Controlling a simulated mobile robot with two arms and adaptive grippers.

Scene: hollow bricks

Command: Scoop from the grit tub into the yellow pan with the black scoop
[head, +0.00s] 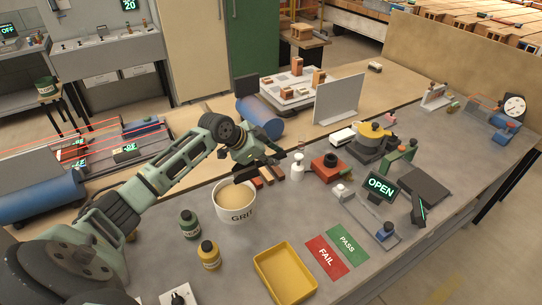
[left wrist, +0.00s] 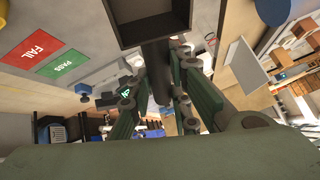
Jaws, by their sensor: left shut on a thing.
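The white tub (head: 237,216) marked GRIT stands on the grey bench, filled with tan grit. The yellow pan (head: 285,274), a shallow rectangular tray, lies nearer the front edge and looks empty. My left gripper (head: 262,158) is just behind and above the tub. It is shut on the handle of the black scoop (head: 245,174). In the left wrist view the scoop (left wrist: 150,18) shows a dark square bowl, with its handle between the fingers (left wrist: 160,88); I see no grit in the visible part. My right gripper is not in view.
A green bottle (head: 189,224) and a yellow bottle (head: 209,255) stand left of the pan. A red FAIL mat (head: 326,258) and green PASS mat (head: 347,245) lie to its right. Wooden and red blocks (head: 268,174) and a white pump bottle (head: 298,168) stand behind the tub.

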